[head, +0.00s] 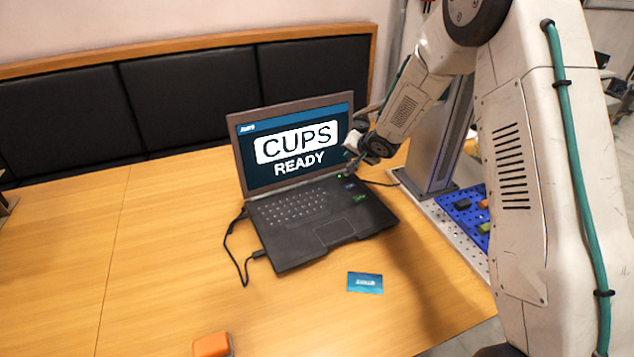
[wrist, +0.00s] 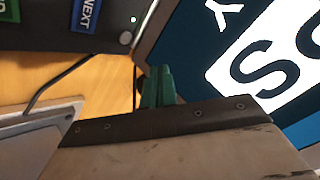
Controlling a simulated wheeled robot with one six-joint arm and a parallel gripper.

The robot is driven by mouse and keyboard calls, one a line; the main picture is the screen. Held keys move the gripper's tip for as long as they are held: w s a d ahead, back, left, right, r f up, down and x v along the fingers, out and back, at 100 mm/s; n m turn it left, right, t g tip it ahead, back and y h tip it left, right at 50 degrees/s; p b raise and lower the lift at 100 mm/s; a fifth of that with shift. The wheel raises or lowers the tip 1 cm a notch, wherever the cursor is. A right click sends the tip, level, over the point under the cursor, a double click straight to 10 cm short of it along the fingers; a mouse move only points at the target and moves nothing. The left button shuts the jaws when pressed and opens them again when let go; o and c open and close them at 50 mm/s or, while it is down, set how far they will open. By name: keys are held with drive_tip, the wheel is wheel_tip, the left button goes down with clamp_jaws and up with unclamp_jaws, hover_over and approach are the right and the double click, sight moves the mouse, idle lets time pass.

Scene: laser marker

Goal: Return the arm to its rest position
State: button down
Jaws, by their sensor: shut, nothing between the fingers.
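My arm reaches in from the right in the head view. My gripper (head: 352,160) is at the right edge of the laptop screen, above the right side of the keyboard deck. In the wrist view my gripper (wrist: 160,75) shows its two green fingers close together, with nothing between them. A blue button marked NEXT (wrist: 88,14) and a green button (wrist: 8,10) lie on the deck. Whether the fingertips touch the laptop cannot be told.
A grey column (head: 440,140) stands just right of the laptop, beside a blue tray (head: 462,212) with small blocks. A blue card (head: 365,282) and an orange block (head: 211,345) lie on the wooden table (head: 150,260). Cables run beside the laptop. The table's left side is clear.

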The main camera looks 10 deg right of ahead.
drive_tip(key=shift+r, duration=0.6)
